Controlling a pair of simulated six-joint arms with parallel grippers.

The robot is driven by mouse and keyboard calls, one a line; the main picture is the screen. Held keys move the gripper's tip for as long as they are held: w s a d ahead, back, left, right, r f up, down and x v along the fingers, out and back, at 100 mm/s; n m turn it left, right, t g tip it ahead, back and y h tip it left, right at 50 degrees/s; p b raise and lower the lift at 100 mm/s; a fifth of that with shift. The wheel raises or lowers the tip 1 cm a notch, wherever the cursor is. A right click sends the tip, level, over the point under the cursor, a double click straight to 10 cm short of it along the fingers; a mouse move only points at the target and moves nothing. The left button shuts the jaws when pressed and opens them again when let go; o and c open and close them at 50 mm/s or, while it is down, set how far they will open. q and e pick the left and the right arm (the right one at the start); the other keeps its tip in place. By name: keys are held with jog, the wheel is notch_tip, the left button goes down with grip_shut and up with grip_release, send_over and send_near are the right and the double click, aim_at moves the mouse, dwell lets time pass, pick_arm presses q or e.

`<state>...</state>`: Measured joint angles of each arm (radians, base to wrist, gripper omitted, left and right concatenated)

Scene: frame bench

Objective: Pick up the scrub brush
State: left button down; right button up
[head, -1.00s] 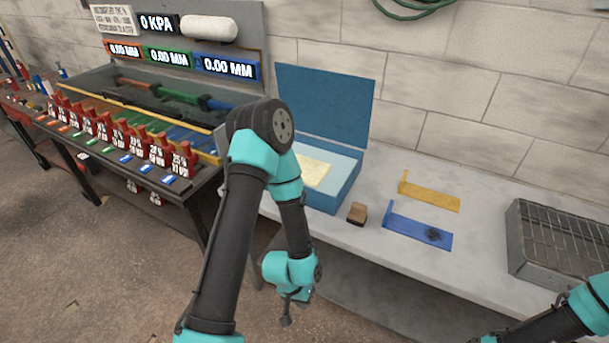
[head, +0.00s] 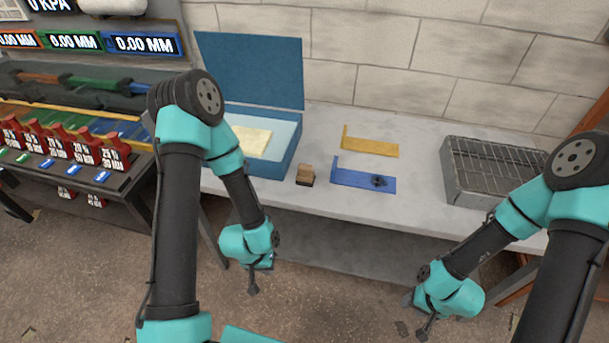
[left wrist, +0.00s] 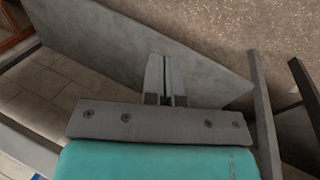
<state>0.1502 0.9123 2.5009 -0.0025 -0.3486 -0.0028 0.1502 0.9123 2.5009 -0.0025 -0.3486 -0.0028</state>
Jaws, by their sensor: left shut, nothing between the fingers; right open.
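The scrub brush (head: 305,175) is a small block with a tan wooden top and dark bristles. In the head view it stands on the grey bench, just right of the open blue box and left of the blue bracket. My left gripper (head: 253,288) hangs in front of the bench, below and left of the brush, apart from it. Its fingers are together and empty in the left wrist view (left wrist: 165,75). My right gripper (head: 420,330) hangs low in front of the bench at the right, open and far from the brush.
The blue box (head: 290,155) has its lid up and holds a yellowish sheet (head: 252,141). A yellow bracket (head: 372,147) and a blue bracket (head: 350,178) with a dark smudge lie on the bench. A wire-topped grey tray (head: 455,180) stands right. The bench front (head: 400,212) is clear.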

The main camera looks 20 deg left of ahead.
pick_arm(q)
jog(key=c, duration=1.8)
grip_release()
jog(key=shift+c, duration=0.2)
jog(key=o, duration=1.1)
